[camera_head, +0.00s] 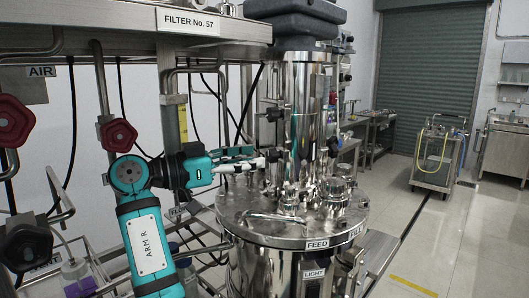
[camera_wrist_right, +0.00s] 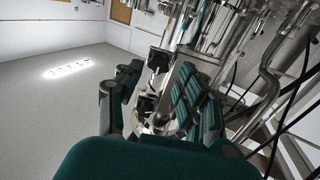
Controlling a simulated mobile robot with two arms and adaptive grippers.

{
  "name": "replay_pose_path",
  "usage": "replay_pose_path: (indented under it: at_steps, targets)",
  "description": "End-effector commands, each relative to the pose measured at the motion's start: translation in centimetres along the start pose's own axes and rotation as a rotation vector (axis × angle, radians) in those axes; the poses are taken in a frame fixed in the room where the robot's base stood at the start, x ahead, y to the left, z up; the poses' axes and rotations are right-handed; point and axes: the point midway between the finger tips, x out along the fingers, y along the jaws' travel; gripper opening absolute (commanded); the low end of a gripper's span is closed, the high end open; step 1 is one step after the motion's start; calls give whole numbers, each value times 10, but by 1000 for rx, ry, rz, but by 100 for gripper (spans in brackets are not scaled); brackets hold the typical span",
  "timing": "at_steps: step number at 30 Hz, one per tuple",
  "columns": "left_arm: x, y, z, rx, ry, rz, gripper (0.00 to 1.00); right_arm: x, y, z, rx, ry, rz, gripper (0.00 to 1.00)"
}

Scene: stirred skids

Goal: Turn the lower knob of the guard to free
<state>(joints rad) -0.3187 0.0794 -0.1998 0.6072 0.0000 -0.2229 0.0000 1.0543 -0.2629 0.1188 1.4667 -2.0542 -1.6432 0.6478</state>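The guard (camera_head: 304,110) is a tall shiny steel cylinder standing on the vessel lid. A black upper knob (camera_head: 273,114) sticks out of its left side, and the black lower knob (camera_head: 272,155) sits below it, near the lid. My right gripper (camera_head: 262,160) comes in level from the left, its fingertips at the lower knob. In the right wrist view my right gripper (camera_wrist_right: 160,82) has its teal fingers apart, with dark knob parts (camera_wrist_right: 148,104) showing between them. I cannot tell whether the fingers touch the knob. My left gripper is not in view.
The steel vessel lid (camera_head: 245,212) with FEED labels lies below my right gripper. Red valve handwheels (camera_head: 117,135) and pipes crowd the left. A cart (camera_head: 438,157) stands on the open floor at the right, before a shutter (camera_head: 432,75).

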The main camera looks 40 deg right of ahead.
Motion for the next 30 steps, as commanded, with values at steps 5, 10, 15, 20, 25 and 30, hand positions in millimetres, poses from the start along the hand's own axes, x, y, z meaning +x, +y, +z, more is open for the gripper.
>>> replay_pose_path:
  at_steps: [5,10,15,20,25,30]
  targets:
    - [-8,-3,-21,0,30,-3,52,28,0,-1,0,0,2,39]
    - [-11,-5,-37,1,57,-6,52,39,0,-1,0,1,1,39]
    - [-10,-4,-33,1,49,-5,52,42,0,0,1,1,1,39]
    - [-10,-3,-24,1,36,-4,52,41,0,0,1,1,1,35]
    - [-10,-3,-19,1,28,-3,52,41,0,0,1,1,1,13]
    - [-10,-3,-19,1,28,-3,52,41,0,0,0,1,0,0]
